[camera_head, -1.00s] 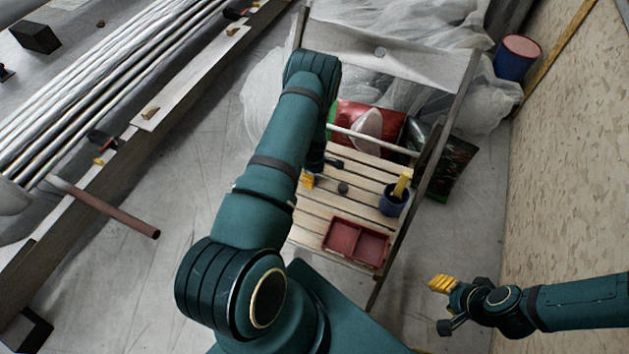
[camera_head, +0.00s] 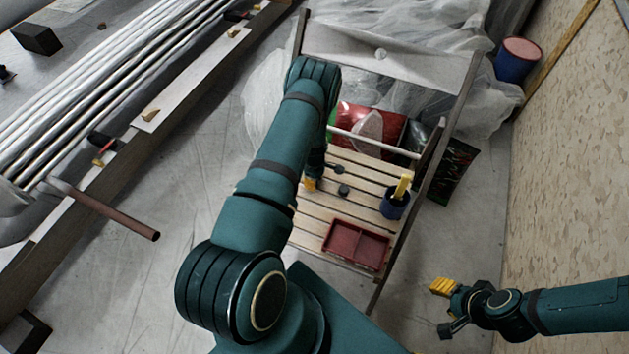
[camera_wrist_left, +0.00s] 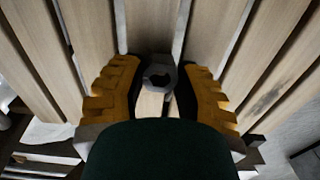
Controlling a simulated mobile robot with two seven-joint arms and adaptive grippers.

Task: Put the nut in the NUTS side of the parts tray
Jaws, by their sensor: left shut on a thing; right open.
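The nut (camera_wrist_left: 158,76) is a grey metal ring with a dark hole. It sits between the yellow fingertips of my left gripper (camera_wrist_left: 160,88) in the left wrist view, over the wooden slats. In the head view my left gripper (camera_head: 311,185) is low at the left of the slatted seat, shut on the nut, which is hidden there. The parts tray (camera_head: 357,244) is red, with two compartments, at the near edge of the seat. Its labels are not readable. My right gripper (camera_head: 446,308) is open and empty, off the seat at the lower right.
Two small dark pieces (camera_head: 343,190) lie on the slatted seat (camera_head: 310,226) right of my left gripper. A blue cup (camera_head: 394,205) with a yellow-handled item stands at the seat's right side. Red and dark bags lie behind. A pipe (camera_head: 115,215) juts out at left.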

